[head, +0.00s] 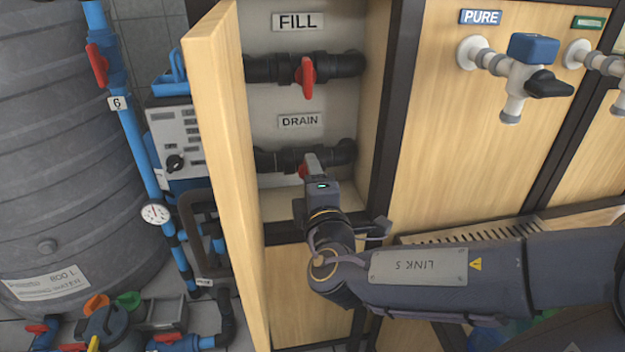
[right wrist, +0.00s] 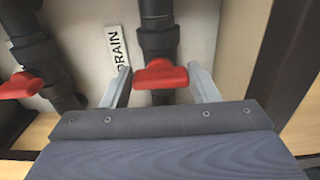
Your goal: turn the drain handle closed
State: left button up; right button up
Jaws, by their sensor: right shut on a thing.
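The red drain handle (head: 303,171) sits on the lower black pipe inside the open cabinet, under the DRAIN label (head: 299,121). My right gripper (head: 312,165) reaches in from below and covers most of it. In the right wrist view the drain handle (right wrist: 160,75) lies between the two fingers of my right gripper (right wrist: 162,84), which is shut on it. The handle lies across its black pipe (right wrist: 158,30). My left gripper is not in view.
The red fill handle (head: 307,76) hangs across the upper pipe. The wooden cabinet door (head: 222,150) stands open on the left, and a dark frame (head: 392,110) borders the right. A PURE tap (head: 525,75) sticks out farther right. A grey tank (head: 70,150) stands at left.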

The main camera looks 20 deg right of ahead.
jog(key=shift+f, duration=0.1)
dwell(0.4)
jog(key=o, duration=1)
jog(key=p+v, duration=0.2)
jog(key=v, duration=0.5)
jog(key=shift+s, duration=0.4)
jog(key=shift+a, duration=0.1)
